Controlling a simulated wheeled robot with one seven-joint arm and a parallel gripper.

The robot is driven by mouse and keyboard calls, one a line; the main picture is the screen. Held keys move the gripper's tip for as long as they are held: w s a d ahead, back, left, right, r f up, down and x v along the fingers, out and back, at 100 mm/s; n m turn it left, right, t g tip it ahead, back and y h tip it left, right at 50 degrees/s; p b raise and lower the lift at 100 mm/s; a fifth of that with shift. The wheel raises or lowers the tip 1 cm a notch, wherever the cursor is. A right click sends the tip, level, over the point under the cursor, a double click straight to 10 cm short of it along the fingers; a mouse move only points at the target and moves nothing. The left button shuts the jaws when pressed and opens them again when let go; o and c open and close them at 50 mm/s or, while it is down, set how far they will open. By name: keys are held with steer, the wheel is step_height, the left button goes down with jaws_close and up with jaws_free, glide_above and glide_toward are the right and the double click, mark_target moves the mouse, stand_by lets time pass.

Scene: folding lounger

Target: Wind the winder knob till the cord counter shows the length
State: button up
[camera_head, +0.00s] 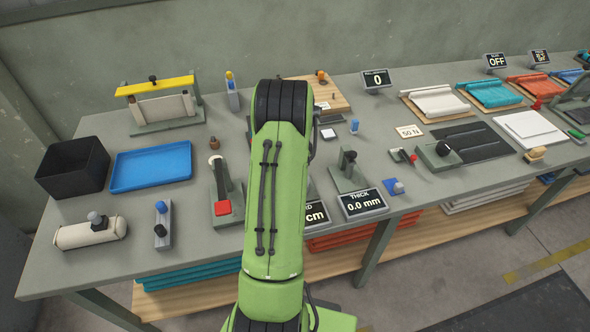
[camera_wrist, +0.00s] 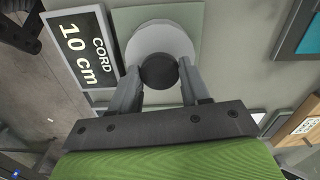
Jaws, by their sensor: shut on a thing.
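In the wrist view my gripper (camera_wrist: 160,80) has its two grey fingers on either side of the dark round winder knob (camera_wrist: 158,68), shut on it. The knob sits on a pale round disc (camera_wrist: 150,36) over a grey-green base plate. The cord counter (camera_wrist: 85,48) stands beside it, tilted in this view, and reads "10 cm". In the head view my green arm hides my gripper, the knob and most of the counter (camera_head: 315,214); only the end of its label and "cm" show.
A thickness display (camera_head: 362,203) reading 0.0 mm stands right of the counter, with a black-knobbed device (camera_head: 348,170) behind it. A device with a red block (camera_head: 223,206) stands left of my arm. A blue tray (camera_head: 150,167) and black bin (camera_head: 73,166) are farther left.

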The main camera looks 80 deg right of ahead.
steer(key=m, duration=0.4)
steer(key=shift+d+r+m, duration=0.1)
steer(key=shift+m, duration=0.2)
steer(key=m, duration=0.3)
steer(key=shift+m+b, duration=0.3)
steer(key=shift+b, duration=0.1)
steer(key=m, duration=0.3)
steer(key=shift+m+b, duration=0.3)
steer(key=m+b, duration=0.1)
steer(key=m, duration=0.2)
steer(key=shift+m, duration=0.3)
steer(key=m+b, duration=0.1)
steer(key=m, duration=0.2)
steer(key=shift+m, duration=0.4)
steer(key=m+b, duration=0.3)
steer(key=shift+f+m, duration=0.2)
steer(key=shift+m, duration=0.1)
steer(key=m+b, duration=0.3)
steer(key=b, duration=0.1)
steer(key=m+b, duration=0.2)
steer(key=b, duration=0.1)
steer(key=shift+r, duration=0.1)
